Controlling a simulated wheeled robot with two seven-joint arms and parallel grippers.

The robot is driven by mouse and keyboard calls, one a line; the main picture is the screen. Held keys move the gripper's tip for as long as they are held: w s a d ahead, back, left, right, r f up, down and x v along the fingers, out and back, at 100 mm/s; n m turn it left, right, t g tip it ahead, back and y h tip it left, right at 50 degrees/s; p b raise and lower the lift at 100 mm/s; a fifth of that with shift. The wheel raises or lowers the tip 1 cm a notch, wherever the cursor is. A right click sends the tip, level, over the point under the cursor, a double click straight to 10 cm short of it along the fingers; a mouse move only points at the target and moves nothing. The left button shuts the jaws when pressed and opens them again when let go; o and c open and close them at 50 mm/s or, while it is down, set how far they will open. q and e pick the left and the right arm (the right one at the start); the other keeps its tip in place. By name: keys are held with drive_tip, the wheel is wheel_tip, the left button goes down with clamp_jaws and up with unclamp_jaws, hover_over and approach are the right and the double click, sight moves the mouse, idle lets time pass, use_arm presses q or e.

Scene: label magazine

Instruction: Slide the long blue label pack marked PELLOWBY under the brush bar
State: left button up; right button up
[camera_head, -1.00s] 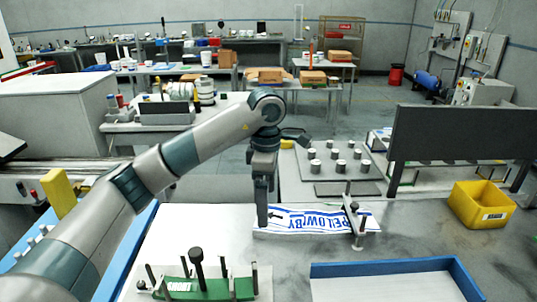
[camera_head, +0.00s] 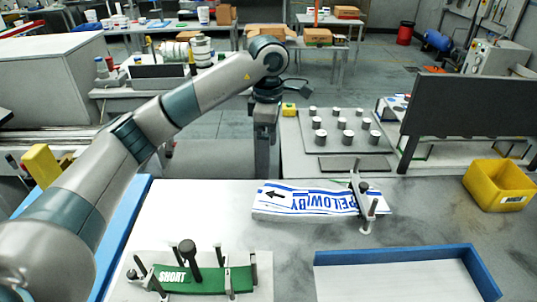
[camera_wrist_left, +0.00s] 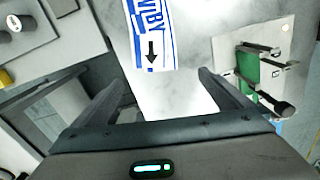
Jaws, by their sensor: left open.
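The long label pack (camera_head: 303,200), white with blue edges, the blue name PELLOWBY and a black arrow, lies flat on the light table. Its right end lies at a small bar on posts (camera_head: 361,205), which crosses over it; that end is partly hidden. In the left wrist view the pack's arrow end (camera_wrist_left: 152,55) shows at top centre. My left gripper (camera_head: 263,172) is above and behind the pack's left end, apart from it. In the wrist view its fingers (camera_wrist_left: 160,88) are wide apart with nothing between them. My right gripper is out of view.
A green pack marked SHORT (camera_head: 208,280) sits among dark posts at the front. A blue-rimmed tray (camera_head: 400,256) is at front right, a yellow bin (camera_head: 500,185) at far right. A plate with several metal cylinders (camera_head: 343,133) and a dark upright panel (camera_head: 470,105) stand behind.

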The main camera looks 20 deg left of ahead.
use_arm(q)
drive_tip(key=p, duration=0.6)
approach(268, 201)
wheel_tip(268, 201, down, 7)
drive_tip(key=shift+d+r, duration=0.1)
drive_tip(key=shift+r, duration=0.05)
drive_tip(key=shift+f, duration=0.85)
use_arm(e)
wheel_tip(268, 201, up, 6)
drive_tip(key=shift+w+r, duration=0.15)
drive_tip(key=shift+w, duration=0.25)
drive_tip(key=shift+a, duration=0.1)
